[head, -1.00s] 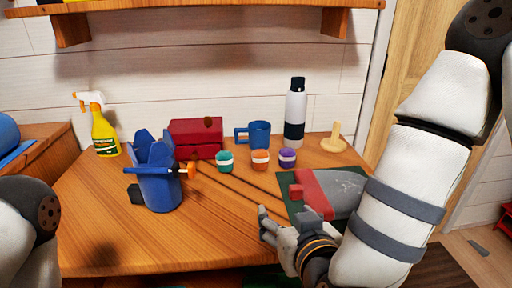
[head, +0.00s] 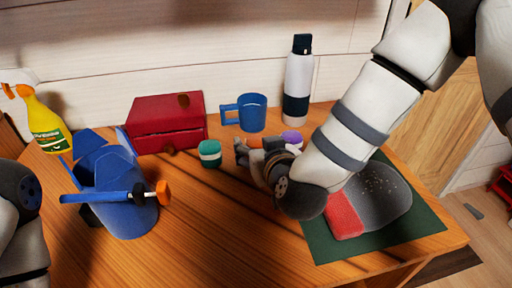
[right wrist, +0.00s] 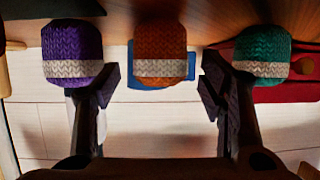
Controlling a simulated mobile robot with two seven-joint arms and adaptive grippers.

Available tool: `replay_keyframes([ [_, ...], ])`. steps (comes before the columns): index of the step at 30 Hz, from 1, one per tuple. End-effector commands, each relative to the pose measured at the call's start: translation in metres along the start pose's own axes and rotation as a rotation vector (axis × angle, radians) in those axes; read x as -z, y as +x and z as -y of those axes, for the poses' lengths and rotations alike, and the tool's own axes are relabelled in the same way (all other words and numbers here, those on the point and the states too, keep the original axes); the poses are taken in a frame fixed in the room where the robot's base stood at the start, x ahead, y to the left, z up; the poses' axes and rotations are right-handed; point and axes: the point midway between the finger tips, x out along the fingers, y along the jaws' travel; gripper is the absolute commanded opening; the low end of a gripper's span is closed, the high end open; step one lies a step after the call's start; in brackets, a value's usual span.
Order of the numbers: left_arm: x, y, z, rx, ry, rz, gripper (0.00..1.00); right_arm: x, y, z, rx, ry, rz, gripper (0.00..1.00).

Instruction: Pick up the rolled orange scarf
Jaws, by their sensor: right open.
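The rolled orange scarf (right wrist: 160,45) has a pale band and stands on the table, centred between my right gripper's open fingers in the right wrist view. The fingers (right wrist: 161,84) are apart, one on each side and just short of it, with no contact visible. In the head view my right gripper (head: 256,152) covers most of the orange scarf. A rolled purple scarf (right wrist: 72,50) stands to its left and a rolled green scarf (right wrist: 262,52) to its right in the wrist view. The green one also shows in the head view (head: 209,153). My left gripper is out of view.
A blue mug (head: 252,113), red box (head: 165,125) and white bottle (head: 298,80) stand behind the scarves. A dark green mat (head: 415,235) lies at right.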

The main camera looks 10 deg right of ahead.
Motion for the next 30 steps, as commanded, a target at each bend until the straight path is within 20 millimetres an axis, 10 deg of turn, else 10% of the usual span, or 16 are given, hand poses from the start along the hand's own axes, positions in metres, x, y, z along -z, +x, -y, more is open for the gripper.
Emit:
replay_keyframes([
  [11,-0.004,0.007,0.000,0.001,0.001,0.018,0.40,-0.001,0.023,0.000,0.001,0.000,0.001,0.64],
  [18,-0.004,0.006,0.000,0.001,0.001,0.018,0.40,-0.001,0.022,0.000,0.001,0.000,0.002,0.14],
  [30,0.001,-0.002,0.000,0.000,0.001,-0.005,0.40,0.009,0.017,-0.001,0.001,-0.001,-0.003,0.14],
])
